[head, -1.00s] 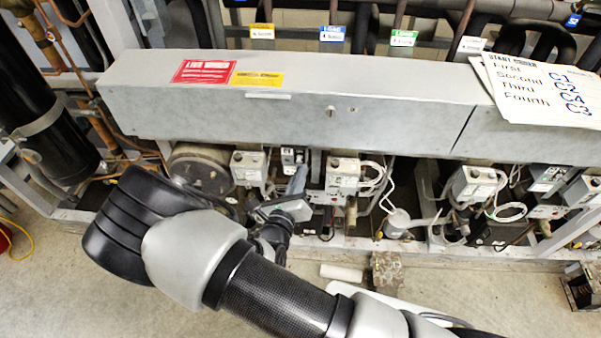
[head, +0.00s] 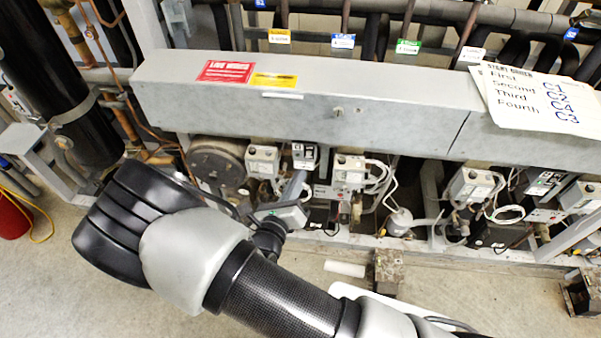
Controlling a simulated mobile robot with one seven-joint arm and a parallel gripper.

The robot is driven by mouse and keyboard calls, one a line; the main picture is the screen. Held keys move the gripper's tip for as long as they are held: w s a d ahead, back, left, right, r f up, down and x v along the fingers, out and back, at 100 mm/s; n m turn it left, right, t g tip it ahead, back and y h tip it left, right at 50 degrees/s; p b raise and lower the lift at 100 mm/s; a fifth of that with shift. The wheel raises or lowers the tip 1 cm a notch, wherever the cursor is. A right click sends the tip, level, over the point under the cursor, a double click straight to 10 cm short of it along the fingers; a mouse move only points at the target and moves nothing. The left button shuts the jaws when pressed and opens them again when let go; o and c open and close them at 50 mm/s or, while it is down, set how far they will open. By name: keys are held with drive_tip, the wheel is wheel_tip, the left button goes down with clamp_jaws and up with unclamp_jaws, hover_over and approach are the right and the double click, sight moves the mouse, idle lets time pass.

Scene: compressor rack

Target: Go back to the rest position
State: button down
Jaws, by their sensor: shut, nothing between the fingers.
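My arm reaches in from the lower right and bends at a dark, bulky joint at the left. My gripper (head: 296,182) points away from me toward the rack's lower row of control boxes. It is shut and holds nothing. It is partly hidden behind my wrist. Its tip is just below a small dark-fronted switch box (head: 304,156), between a grey box (head: 262,161) on the left and another grey box (head: 349,171) on the right. I cannot tell whether the tip touches anything.
A long grey metal housing (head: 390,121) with red and yellow labels overhangs the boxes. A paper sheet with a start order (head: 530,100) lies on it. A black cylinder (head: 58,90) stands left. Concrete floor (head: 120,310) is open in front.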

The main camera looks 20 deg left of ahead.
drive_tip(key=d+r+m+g+h, duration=0.5)
drive_tip(key=d+r+m, duration=0.3)
drive_tip(key=d+m, duration=0.4)
drive_tip(key=d+r+m+g+h, duration=0.55)
drive_tip(key=d+r+m, duration=0.25)
drive_tip(key=d+m, duration=0.45)
drive_tip(key=s+d+r+m+y, duration=0.4)
drive_tip(key=s+r+m+y, duration=0.1)
drive_tip(key=m, duration=0.4)
drive_tip(key=s+d+r+m+y, duration=0.4)
drive_tip(key=s+r+m, duration=0.4)
drive_tip(key=r+m, duration=0.2)
drive_tip(key=shift+s+d+g+y, duration=0.2)
drive_tip(key=shift+g+y, duration=0.15)
drive_tip(key=shift+y, duration=0.3)
